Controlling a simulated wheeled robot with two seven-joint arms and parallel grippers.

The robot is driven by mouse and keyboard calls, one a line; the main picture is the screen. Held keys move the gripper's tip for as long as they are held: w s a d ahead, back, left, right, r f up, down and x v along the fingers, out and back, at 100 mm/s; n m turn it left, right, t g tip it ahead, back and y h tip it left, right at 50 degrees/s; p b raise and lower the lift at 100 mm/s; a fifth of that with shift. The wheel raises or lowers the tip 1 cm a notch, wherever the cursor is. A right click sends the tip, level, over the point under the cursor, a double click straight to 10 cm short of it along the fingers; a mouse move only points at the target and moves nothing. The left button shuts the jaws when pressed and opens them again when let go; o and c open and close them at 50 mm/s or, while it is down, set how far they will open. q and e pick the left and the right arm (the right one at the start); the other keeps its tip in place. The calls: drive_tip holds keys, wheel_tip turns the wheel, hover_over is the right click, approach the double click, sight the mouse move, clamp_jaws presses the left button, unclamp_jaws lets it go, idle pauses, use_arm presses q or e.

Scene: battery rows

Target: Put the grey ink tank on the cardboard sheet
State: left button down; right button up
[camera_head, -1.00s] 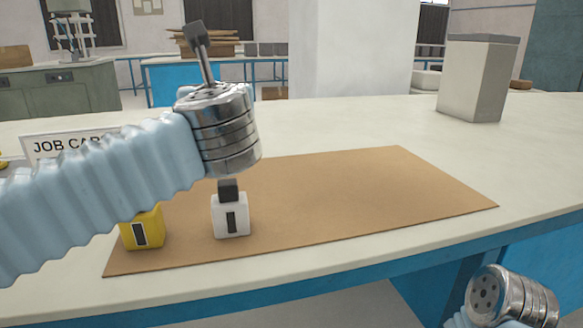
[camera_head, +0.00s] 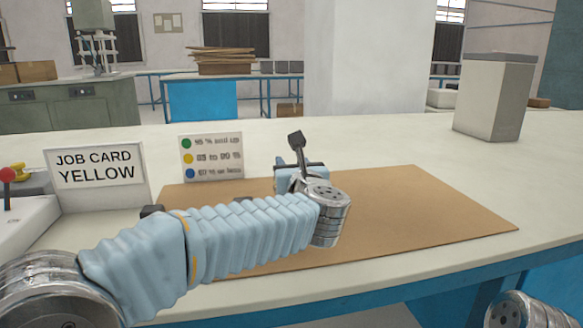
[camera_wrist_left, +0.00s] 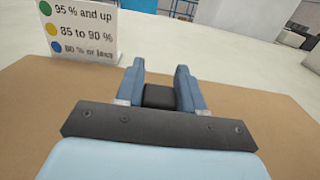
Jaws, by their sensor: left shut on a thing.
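The brown cardboard sheet (camera_head: 430,215) lies flat on the white bench. My left gripper (camera_head: 302,172) is over its far part, mostly hidden behind my wrist. In the left wrist view the gripper (camera_wrist_left: 160,70) is shut on an ink tank whose dark top (camera_wrist_left: 159,96) shows between the blue fingers. The tank's body is hidden, so I cannot tell its colour or whether it touches the sheet. Two dark caps, one at the left (camera_head: 152,211) and one nearer the middle (camera_head: 243,199), show above my left arm; their bodies are hidden behind it. My right gripper is out of view.
A job card reading YELLOW (camera_head: 97,175) and a colour-key card (camera_head: 211,158) stand at the left and back. A controller with a red knob (camera_head: 7,175) is at far left. A tall grey box (camera_head: 493,97) stands at back right. The sheet's right part is clear.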

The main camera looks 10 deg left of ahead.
use_arm(q)
drive_tip(key=c, duration=0.7)
unclamp_jaws()
drive_tip(key=b+v, duration=0.2)
drive_tip(key=v, duration=1)
